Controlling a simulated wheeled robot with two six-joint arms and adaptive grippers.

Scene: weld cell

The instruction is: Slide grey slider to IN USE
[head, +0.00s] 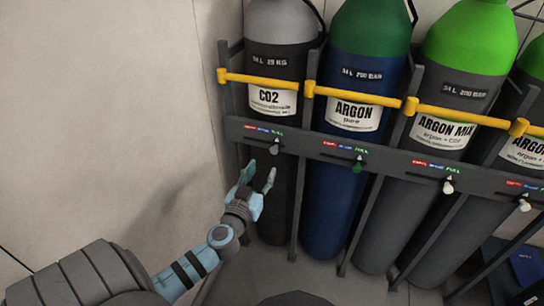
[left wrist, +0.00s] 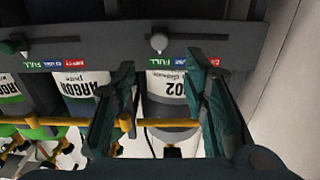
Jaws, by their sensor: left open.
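In the left wrist view, which is upside down, the knob (left wrist: 159,43) shows on the rail beyond my fingertips. My left gripper (head: 259,170) is open and empty, just below and left of the knob, apart from it. In the left wrist view its two fingers (left wrist: 161,68) stand apart either side of the knob's line. My right gripper is not in view.
The dark rail (head: 310,149) carries similar sliders: a green one (head: 357,166) under the blue argon cylinder and pale ones further right. Yellow bars (head: 355,96) cross the cylinders. A rack post stands left of the CO2 cylinder. The wall area at left is clear.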

